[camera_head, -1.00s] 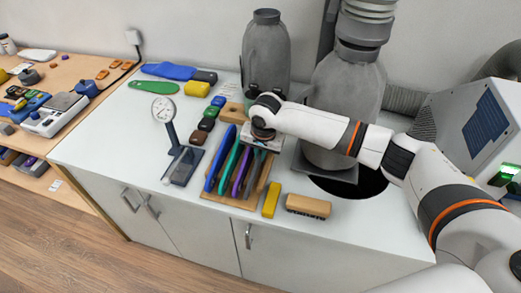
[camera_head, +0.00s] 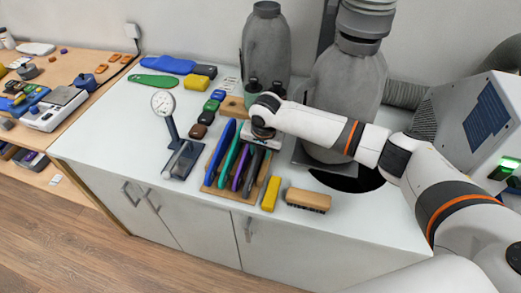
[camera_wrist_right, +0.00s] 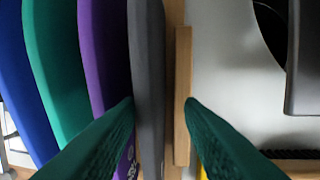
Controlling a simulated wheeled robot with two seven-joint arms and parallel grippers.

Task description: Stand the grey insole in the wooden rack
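The grey insole (camera_wrist_right: 149,80) stands on edge at the right end of the row in the right wrist view. The wooden rack (camera_wrist_right: 183,100) shows as a bar just right of it. In the head view the rack (camera_head: 208,189) holds blue, green, purple and grey insoles (camera_head: 252,175) side by side. My right gripper (camera_wrist_right: 160,102) is open, its green fingers on either side of the grey insole and the rack's bar. The left finger is close against the insole; contact is unclear. A clear gap shows beside the right finger. My left gripper is out of view.
A yellow block (camera_head: 271,193) and a wooden brush (camera_head: 308,199) lie right of the rack. A dial gauge (camera_head: 163,104) stands to its left. Grey bottle-like forms (camera_head: 267,50) stand behind. The white counter's front left (camera_head: 120,160) is clear.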

